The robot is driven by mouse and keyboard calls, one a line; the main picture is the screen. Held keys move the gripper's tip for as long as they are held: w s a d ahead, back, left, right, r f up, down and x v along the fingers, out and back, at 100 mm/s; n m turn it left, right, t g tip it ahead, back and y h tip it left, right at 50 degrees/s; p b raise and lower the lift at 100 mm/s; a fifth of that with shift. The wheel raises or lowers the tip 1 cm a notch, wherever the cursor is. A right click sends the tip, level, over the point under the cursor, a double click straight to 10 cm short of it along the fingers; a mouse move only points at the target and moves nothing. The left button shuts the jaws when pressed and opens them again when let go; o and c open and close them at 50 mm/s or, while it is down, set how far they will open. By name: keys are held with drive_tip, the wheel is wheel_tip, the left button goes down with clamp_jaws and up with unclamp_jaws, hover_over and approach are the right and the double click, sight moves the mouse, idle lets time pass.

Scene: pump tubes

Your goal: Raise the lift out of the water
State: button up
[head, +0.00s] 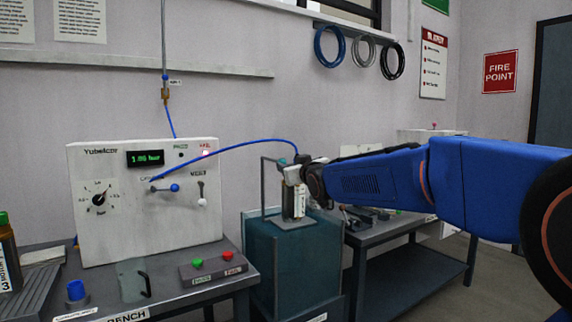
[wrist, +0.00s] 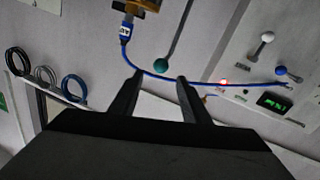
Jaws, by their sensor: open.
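The lift is a thin grey frame (head: 264,188) with a flat plate at the top of the teal water tank (head: 292,262). A teal ball knob (head: 283,162) shows near its top, and in the wrist view the knob (wrist: 161,64) sits at the end of a grey bar. My gripper (head: 291,167) is at the lift's top. In the wrist view its open fingers (wrist: 160,77) point at the knob, which shows between and just beyond the tips. I cannot tell whether they touch it. A pale block (head: 298,200) stands on the plate, partly hidden by my gripper.
A blue tube (head: 225,147) arcs from the white tester panel (head: 130,225) to the lift, close to my fingers. A bench with green and red buttons (head: 212,265) stands left of the tank. Another dark table (head: 410,250) stands to the right, under my arm.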

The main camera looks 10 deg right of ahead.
drive_tip(key=s+d, duration=0.1)
drive_tip(key=s, duration=0.8)
drive_tip(key=shift+d, duration=0.1)
drive_tip(key=s+d+f+m+g+h, duration=0.1)
drive_tip(key=s+f+g, duration=0.5)
drive_tip(key=s+f, duration=1.1)
drive_tip(key=s+d+f+m+g+h, duration=0.1)
drive_tip(key=s+d+f+g, duration=0.3)
drive_tip(key=s+f, duration=1.3)
drive_tip(key=s+m+g, duration=0.1)
drive_tip(key=s+g, duration=0.2)
drive_tip(key=s, duration=0.3)
drive_tip(key=shift+f+m, duration=0.25)
drive_tip(key=shift+m, duration=0.05)
